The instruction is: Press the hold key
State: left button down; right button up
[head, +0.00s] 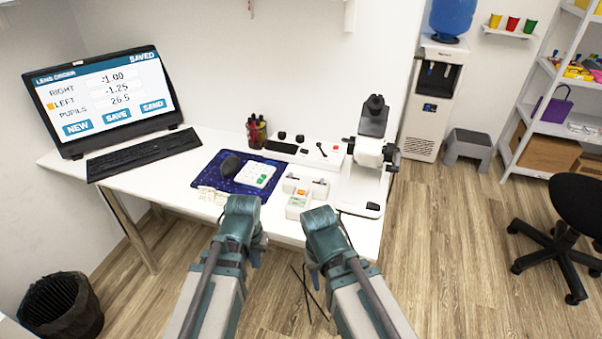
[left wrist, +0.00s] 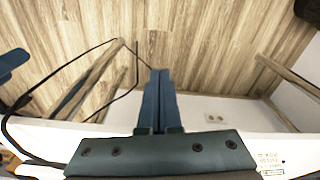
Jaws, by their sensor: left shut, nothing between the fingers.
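The small white device (head: 299,203) with a green display and an orange patch stands near the desk's front edge. I cannot read key labels, so I cannot tell which is the hold key. My left gripper (head: 258,245) is at the desk's front edge, below the mat, partly hidden by my arm. In the left wrist view its blue fingers (left wrist: 160,80) are shut and empty, with floor behind them.
A monitor (head: 104,98) reading "SAVED" and a black keyboard (head: 145,153) stand on the white desk (head: 150,190) at left. A dark rounded object (head: 230,166) lies on the mat. A white eye instrument (head: 370,150) stands at right. A bin (head: 62,305) is on the floor.

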pick_arm(q)
notch_tip(320, 180, up, 6)
jog(key=w+p, duration=0.3)
jog(key=p, duration=0.1)
notch_tip(320, 180, up, 12)
jog(key=n+t+h+p, duration=0.3)
jog(key=t+h+p, duration=0.2)
jog(key=t+p, duration=0.15)
send_over(301, 192)
jog(key=shift+s+a+r+b, duration=0.15)
jog(key=shift+s+a+b, duration=0.05)
jog(key=shift+s+b, duration=0.2)
pick_arm(e)
notch_tip(301, 192, up, 12)
jog(key=shift+f, duration=0.15)
jog(key=shift+f, duration=0.15)
pick_arm(q)
notch_tip(301, 192, down, 9)
jog(key=b, duration=0.8)
jog(key=shift+b, duration=0.4)
pick_arm(e)
notch_tip(301, 192, down, 9)
jog(key=shift+r, duration=0.2)
pick_arm(q)
jog(key=shift+f+b, duration=0.35)
jog(key=shift+b, duration=0.05)
pick_arm(e)
jog(key=shift+f, duration=0.4)
